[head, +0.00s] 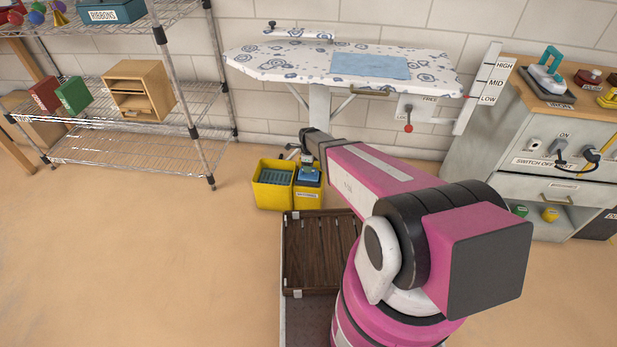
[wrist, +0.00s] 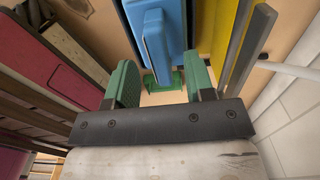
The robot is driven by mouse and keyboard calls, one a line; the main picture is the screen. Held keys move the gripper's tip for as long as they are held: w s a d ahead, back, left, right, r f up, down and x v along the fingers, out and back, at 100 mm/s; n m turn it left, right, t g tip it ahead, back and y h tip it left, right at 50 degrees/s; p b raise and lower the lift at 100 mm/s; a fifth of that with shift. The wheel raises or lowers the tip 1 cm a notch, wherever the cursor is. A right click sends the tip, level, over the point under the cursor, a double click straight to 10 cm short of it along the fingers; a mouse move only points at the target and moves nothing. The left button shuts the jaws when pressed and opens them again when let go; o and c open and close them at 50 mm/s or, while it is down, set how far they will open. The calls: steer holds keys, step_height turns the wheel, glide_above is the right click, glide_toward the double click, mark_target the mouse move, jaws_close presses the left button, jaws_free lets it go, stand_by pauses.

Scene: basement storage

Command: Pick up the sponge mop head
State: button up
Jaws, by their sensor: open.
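A blue block-shaped thing, which looks like the sponge mop head (head: 311,176), sits at the top of the right part of a yellow bucket (head: 307,197) on the floor. In the wrist view the blue thing (wrist: 155,32) is long, with a raised lighter bar, and a green piece shows at its lower end. My gripper (wrist: 163,85) is open and empty, its green-padded fingers spread apart. The blue thing appears just beyond and between them; I cannot tell if they touch it. In the head view my arm partly covers the gripper, close above the bucket.
The bucket's left part (head: 271,196) holds a dark grating. A wooden slatted deck (head: 318,245) lies in front. An ironing board (head: 300,69) stands behind, a cabinet (head: 545,180) right, a wire shelf (head: 135,150) left. The floor at left (head: 150,260) is clear.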

step_height(320, 180, down, 3)
steer(key=shift+r, duration=0.15)
jaws_close()
steer(key=shift+r, duration=0.1)
steer(key=shift+r, duration=0.5)
steer(key=r, duration=0.3)
steer(key=shift+s+a+r, duration=0.2)
steer(key=shift+s+r, duration=0.2)
steer(key=s+a+r, duration=0.6)
steer(key=s, duration=0.2)
steer(key=shift+s+a, duration=0.25)
steer(key=c, duration=0.9)
jaws_free()
steer(key=shift+r, duration=0.15)
jaws_close()
